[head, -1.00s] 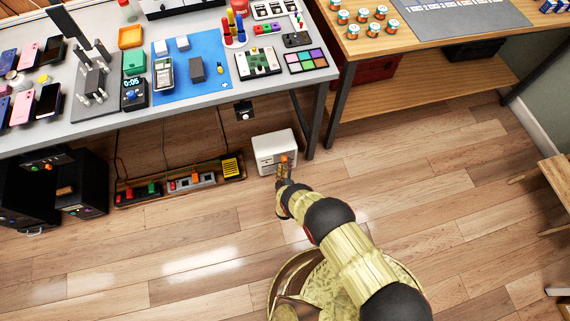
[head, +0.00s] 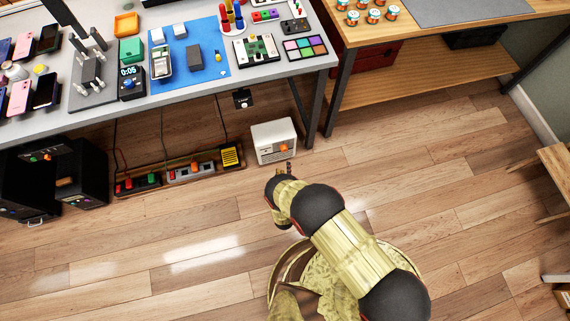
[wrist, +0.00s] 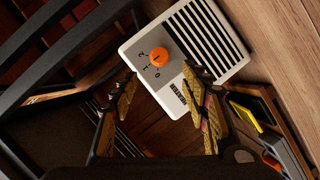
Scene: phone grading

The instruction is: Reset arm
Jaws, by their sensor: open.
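My gripper (wrist: 158,115) is open and empty in the wrist view, its two fingers apart with a white box with an orange knob (wrist: 205,50) beyond them. In the head view my gripper (head: 287,170) is small and partly hidden by my arm, low over the floor in front of the same white box (head: 274,141). The box stands on the floor below the grey table. I cannot tell from these views how far the fingertips are from it.
The grey table (head: 105,112) holds phones, a blue mat (head: 212,77) and small tools. A power strip tray (head: 150,188) and black cabinets (head: 80,175) stand under it. A wooden table (head: 440,75) is at the right. The floor (head: 430,190) right of my arm is clear.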

